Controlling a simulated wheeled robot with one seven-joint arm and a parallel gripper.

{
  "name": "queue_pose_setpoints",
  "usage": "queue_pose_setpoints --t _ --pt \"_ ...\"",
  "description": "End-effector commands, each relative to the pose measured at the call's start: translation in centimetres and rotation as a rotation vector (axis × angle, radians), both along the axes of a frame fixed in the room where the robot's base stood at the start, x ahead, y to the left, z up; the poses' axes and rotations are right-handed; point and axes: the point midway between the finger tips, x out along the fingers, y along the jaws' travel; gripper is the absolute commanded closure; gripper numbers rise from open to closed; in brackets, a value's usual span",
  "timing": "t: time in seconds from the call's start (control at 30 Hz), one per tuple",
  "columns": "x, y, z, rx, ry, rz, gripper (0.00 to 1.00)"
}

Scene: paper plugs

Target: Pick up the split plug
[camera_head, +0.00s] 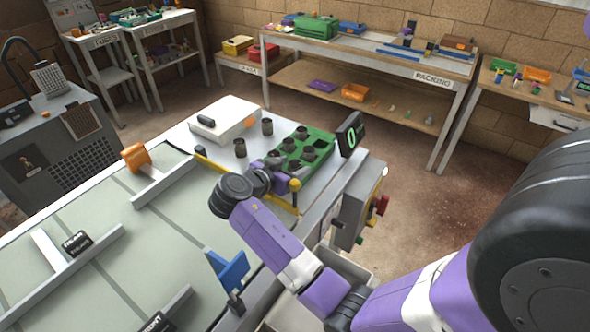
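More plugs sit in the green tray (322,151). I cannot tell which one is split at this size. My purple arm reaches in from the right, and my gripper (273,164) is at the near left edge of the tray, close to the plugs. Its fingertips are small and partly hidden by my wrist, so its opening and any contact with a plug are unclear.
A white box (225,119) lies behind the plugs. A dark display (350,134) showing a green "0" stands at the tray's right. A yellow rail (221,170) runs in front. An orange part (137,158) and a blue part (230,270) stand on the table. A packing bench (375,60) is behind.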

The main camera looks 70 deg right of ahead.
Motion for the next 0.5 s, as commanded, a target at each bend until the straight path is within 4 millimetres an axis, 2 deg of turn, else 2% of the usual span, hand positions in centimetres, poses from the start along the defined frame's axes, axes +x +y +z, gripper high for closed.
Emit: queue_pose_setpoints --t 0.03,0.3,0.5 --pt "0.0 0.01 0.0 0.0 0.0 0.0 0.48" --pt "0.01 0.03 0.01 0.0 0.0 0.0 1.0" --pt "0.02 0.03 0.03 0.0 0.0 0.0 1.0"
